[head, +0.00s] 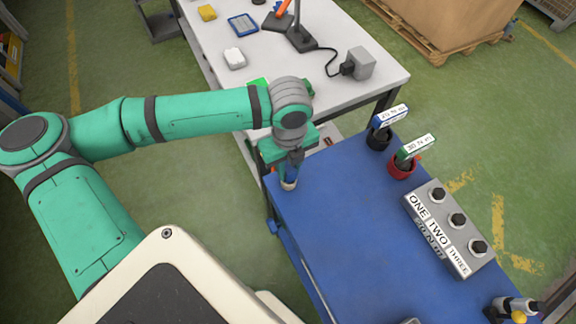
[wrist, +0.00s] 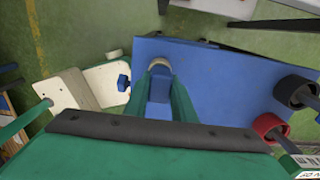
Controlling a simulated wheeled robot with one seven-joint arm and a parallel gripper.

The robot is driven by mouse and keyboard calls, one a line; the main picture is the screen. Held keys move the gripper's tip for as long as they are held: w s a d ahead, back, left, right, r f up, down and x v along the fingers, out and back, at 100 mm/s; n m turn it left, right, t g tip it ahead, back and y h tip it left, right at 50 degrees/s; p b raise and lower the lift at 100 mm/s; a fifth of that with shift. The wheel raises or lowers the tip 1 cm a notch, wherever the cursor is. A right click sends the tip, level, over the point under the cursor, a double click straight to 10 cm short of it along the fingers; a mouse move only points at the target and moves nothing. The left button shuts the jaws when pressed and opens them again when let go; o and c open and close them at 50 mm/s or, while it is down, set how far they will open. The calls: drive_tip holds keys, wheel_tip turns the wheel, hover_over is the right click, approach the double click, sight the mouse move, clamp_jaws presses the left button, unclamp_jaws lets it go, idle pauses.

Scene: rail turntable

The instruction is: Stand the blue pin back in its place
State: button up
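The blue pin (head: 290,172) is upright at the far left corner of the blue table (head: 330,215), with a cream lower end. In the wrist view the blue pin (wrist: 159,90) fills the space between the green fingers of my gripper (wrist: 163,98), its cream end beyond them. In the head view my gripper (head: 290,160) points down over that corner, shut on the pin. I cannot tell whether the cream end touches the tabletop. A grey block (head: 446,230) marked ONE, TWO, THREE stands at the right, with a dark-topped round piece above each label. The pin's own place is not clear.
A black cup (head: 378,140) with a blue-edged tag and a red cup (head: 402,168) with a green-edged tag stand along the far right edge. A tool with a yellow part (head: 518,312) is at lower right. The blue tabletop's middle is clear. A white table (head: 310,85) stands beyond.

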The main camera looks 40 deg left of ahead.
clamp_jaws()
drive_tip(key=shift+r, duration=0.7)
idle(0.4)
drive_tip(key=shift+r, duration=3)
drive_tip(key=shift+r, duration=0.1)
drive_tip(key=shift+r, duration=2.4)
